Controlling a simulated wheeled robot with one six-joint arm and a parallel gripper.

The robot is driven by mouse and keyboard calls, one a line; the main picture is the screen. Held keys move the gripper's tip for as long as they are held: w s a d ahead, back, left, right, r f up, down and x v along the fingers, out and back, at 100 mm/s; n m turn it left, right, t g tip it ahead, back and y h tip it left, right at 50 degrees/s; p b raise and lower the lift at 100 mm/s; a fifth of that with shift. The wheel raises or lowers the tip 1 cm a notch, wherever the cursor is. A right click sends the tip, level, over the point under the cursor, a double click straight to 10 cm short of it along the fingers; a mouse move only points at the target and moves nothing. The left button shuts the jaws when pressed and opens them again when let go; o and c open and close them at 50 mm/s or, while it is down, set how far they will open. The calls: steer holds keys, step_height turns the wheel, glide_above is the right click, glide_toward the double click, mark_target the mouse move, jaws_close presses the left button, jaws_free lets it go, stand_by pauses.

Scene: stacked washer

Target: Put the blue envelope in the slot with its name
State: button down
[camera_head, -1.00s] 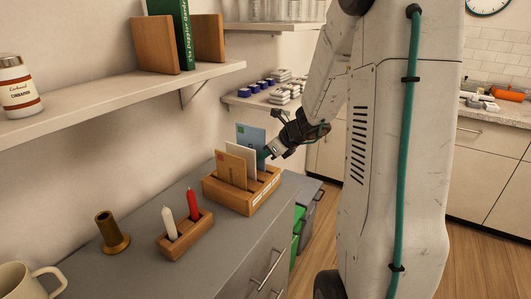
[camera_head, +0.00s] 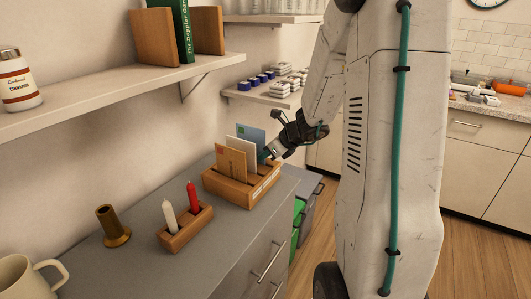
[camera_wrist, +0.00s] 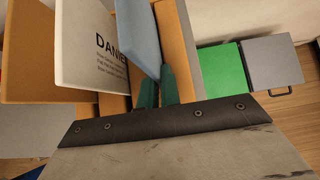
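The blue envelope (camera_head: 252,134) stands upright at the back of the wooden letter rack (camera_head: 229,190), behind a white envelope (camera_head: 243,150) and a tan envelope (camera_head: 231,165). My gripper (camera_head: 267,153) is at its right edge. In the wrist view, the blue envelope (camera_wrist: 137,32) runs down between the green fingers (camera_wrist: 157,80), which look closed on its edge. The white envelope (camera_wrist: 88,50) shows the letters "DANIE". The blue envelope's lower part is hidden, so its depth in the slot cannot be told. Slot labels on the rack front are too small to read.
A candle holder (camera_head: 186,229) with a white and a red candle, a brass holder (camera_head: 112,228) and a mug (camera_head: 22,277) stand on the grey counter. A shelf (camera_head: 130,90) hangs above. Green and grey bins (camera_wrist: 221,68) are right of the rack.

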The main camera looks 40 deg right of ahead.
steer(key=shift+f, duration=0.6)
steer(key=c, duration=1.5)
jaws_free()
steer(key=shift+c, duration=0.2)
steer(key=v, duration=0.7)
steer(key=shift+s+r, duration=0.25)
steer(key=shift+s, duration=0.05)
steer(key=shift+d, duration=0.1)
